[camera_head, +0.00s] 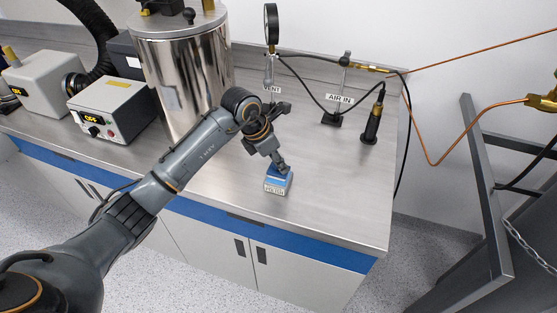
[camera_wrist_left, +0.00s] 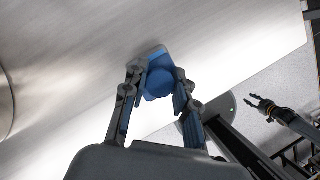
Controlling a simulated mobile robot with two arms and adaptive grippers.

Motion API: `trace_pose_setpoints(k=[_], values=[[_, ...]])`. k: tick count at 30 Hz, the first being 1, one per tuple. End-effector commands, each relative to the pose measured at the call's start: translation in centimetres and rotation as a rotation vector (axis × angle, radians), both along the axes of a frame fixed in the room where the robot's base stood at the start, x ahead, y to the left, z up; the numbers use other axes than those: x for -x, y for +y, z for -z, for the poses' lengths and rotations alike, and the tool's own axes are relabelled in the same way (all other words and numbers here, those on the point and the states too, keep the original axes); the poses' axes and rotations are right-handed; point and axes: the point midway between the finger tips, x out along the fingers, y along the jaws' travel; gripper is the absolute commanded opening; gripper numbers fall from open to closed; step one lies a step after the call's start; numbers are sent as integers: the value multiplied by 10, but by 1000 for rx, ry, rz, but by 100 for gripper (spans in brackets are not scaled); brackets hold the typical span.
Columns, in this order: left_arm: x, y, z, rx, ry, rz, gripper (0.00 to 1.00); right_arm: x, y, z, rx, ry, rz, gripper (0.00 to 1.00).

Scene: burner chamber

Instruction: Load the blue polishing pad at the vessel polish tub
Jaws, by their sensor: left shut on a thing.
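The vessel polish tub (camera_head: 277,186) is a small blue box with a white label near the front edge of the steel bench. My left gripper (camera_head: 283,168) reaches down to its top from above. In the left wrist view, my left gripper (camera_wrist_left: 157,82) is shut on the round blue polishing pad (camera_wrist_left: 158,84), with the pale blue tub (camera_wrist_left: 154,52) just beyond. Whether pad and tub touch, I cannot tell. The pad is mostly hidden in the head view. My right gripper (camera_wrist_left: 254,102) shows in the left wrist view, open and empty, away from the bench.
A shiny steel vessel (camera_head: 188,80) stands behind my left arm. A power box (camera_head: 112,108) is on the left. The VENT gauge stand (camera_head: 270,60), AIR IN fitting (camera_head: 338,100) and a black-handled torch (camera_head: 373,122) stand at the back. The bench right of the tub is clear.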

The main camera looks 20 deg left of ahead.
Motion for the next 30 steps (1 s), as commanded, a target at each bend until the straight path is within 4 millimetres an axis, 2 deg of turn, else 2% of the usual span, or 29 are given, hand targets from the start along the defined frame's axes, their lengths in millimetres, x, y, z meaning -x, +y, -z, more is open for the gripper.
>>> trace_pose_setpoints(k=[30], values=[[0,0,7,0,0,0,3,0,3,7,-3,1,1,35]])
